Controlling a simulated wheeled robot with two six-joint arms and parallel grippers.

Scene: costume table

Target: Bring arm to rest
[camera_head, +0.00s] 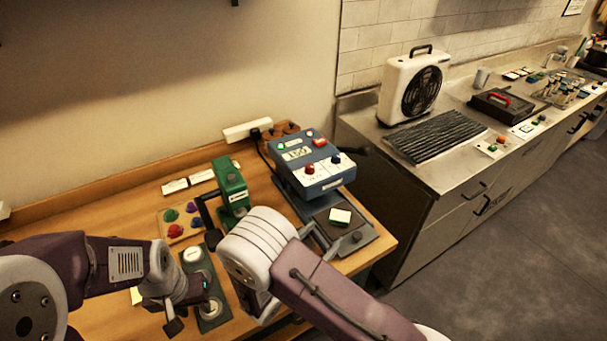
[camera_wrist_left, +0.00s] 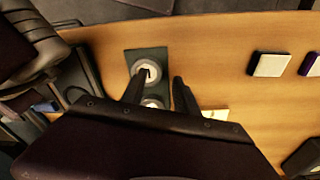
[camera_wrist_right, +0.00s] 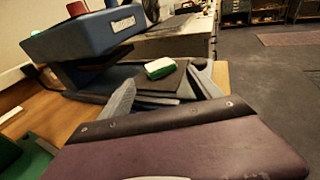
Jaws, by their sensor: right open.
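My left gripper (camera_wrist_left: 158,80) has its two dark fingers apart with nothing held between them. It hangs over the wooden table, by a dark green plate (camera_wrist_left: 160,58) with white round pieces. In the head view my left arm comes in from the left and its wrist is above the table front. My right gripper (camera_wrist_right: 162,80) is open and empty. Its fingers point toward a dark base plate with a green and white block (camera_wrist_right: 160,67), which lies beyond the fingertips. In the head view my right arm hides most of this gripper.
A blue-grey machine (camera_head: 312,165) stands at the table's right, the block (camera_head: 340,217) on its base. A green press (camera_head: 231,190) stands close behind my right arm. A steel counter with a fan (camera_head: 412,85) is at right.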

